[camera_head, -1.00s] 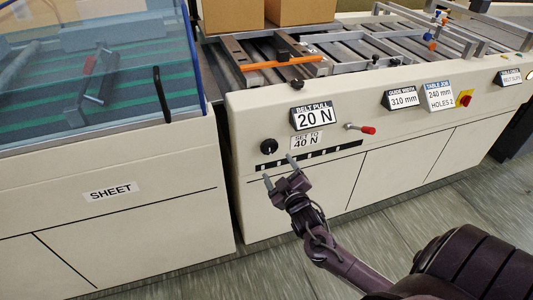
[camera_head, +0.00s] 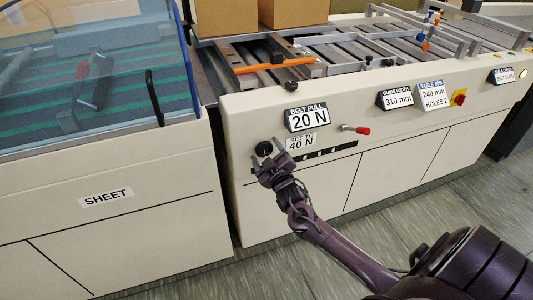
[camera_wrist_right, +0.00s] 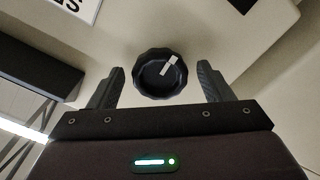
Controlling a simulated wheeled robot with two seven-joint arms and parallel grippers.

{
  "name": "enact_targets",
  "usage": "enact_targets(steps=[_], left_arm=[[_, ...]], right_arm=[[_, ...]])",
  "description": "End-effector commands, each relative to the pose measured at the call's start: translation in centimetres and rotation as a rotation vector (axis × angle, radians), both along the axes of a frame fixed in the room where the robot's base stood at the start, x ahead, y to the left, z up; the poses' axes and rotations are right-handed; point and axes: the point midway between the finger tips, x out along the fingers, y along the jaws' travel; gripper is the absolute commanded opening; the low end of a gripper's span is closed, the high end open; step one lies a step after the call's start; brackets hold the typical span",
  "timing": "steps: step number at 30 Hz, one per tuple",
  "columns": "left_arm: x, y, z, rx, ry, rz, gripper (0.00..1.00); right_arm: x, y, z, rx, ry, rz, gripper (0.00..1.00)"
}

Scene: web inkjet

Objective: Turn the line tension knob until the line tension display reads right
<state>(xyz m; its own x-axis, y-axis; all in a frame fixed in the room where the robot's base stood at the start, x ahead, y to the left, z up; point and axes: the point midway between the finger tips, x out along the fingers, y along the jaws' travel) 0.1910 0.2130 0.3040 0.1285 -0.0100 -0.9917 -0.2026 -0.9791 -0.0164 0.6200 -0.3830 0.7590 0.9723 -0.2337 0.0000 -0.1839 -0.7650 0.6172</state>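The black round knob (camera_head: 263,148) sits on the cream front panel, left of a "SET TO 40 N" label (camera_head: 301,142). The display above it, headed "BELT PULL" (camera_head: 310,118), reads 20 N. My right gripper (camera_head: 267,154) is at the knob, partly covering it from below. In the right wrist view the knob (camera_wrist_right: 160,73) lies between the open fingers of the gripper (camera_wrist_right: 160,85), with a gap on each side. Its white pointer mark tilts up to the right. My left gripper is not in view.
A red-tipped lever (camera_head: 361,130) sticks out right of the knob. Further right are "GUIDE WIDTH 310 mm" (camera_head: 397,98) and "TABLE JOB 240 mm" (camera_head: 433,95) signs and a red-yellow switch (camera_head: 459,97). A glass-covered unit marked "SHEET" (camera_head: 105,197) stands at left.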

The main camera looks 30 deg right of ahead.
Motion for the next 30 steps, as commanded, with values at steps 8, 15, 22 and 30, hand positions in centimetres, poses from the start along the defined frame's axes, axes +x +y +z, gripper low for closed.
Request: enact_targets(steps=[8, 15, 22, 30], left_arm=[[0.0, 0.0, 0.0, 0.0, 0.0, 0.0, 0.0], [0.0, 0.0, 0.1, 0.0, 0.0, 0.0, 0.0], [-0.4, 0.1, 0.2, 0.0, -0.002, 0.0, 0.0], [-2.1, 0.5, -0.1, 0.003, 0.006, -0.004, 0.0]], right_arm=[[0.0, 0.0, 0.0, 0.0, 0.0, 0.0, 0.36], [0.0, 0.0, 0.0, 0.01, -0.001, 0.0, 0.3], [0.0, 0.1, 0.1, 0.089, -0.02, -0.001, 0.3], [0.0, 0.1, 0.1, 0.293, -0.069, -0.001, 0.3]])
